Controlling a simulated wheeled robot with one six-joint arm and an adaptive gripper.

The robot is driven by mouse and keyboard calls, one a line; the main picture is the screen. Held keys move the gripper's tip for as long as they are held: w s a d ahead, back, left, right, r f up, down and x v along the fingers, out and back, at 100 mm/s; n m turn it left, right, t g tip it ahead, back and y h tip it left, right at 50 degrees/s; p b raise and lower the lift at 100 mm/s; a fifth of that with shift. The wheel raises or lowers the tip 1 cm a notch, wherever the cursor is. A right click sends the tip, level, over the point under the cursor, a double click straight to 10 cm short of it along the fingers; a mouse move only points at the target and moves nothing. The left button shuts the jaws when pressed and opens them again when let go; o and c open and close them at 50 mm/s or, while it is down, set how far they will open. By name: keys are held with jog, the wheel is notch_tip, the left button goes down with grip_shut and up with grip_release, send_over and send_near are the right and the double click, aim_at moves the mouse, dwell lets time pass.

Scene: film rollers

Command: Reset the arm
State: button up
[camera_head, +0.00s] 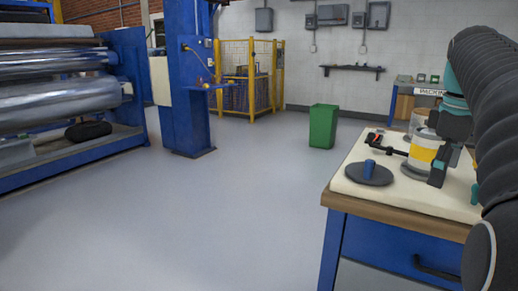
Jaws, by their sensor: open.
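My gripper (445,163) is at the right, above the worktable (400,222), at the end of my dark ribbed arm. Its fingers are dark with teal parts, and they are open. A white and yellow can (425,150) stands upright on the table just left of the fingers. The fingers overlap the can's right side in this view. I cannot tell whether they touch it or are only in front of it.
A dark disc with a blue knob (369,172) and a black tool with a red part (377,138) lie on the table. Rollers (60,95) are at left, with a blue column (187,80) beside them. A green bin (323,126) stands behind. The middle floor is clear.

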jog(key=s+a+f+m+t, duration=0.1)
jog(key=a+f+m, duration=0.3)
jog(key=f, duration=0.3)
jog(key=s+a+f+m+t, duration=0.1)
jog(key=a+f+m, duration=0.3)
jog(key=f+m, duration=0.15)
jog(key=s+a+f+n+t, duration=0.1)
jog(key=s+a+f, duration=0.3)
jog(key=a, duration=0.3)
jog(key=s+a+f+n+t, duration=0.1)
jog(key=s+a+f, duration=0.4)
jog(key=s+a, duration=0.2)
jog(key=shift+s+a+t+y, duration=0.3)
jog(key=shift+a, duration=0.5)
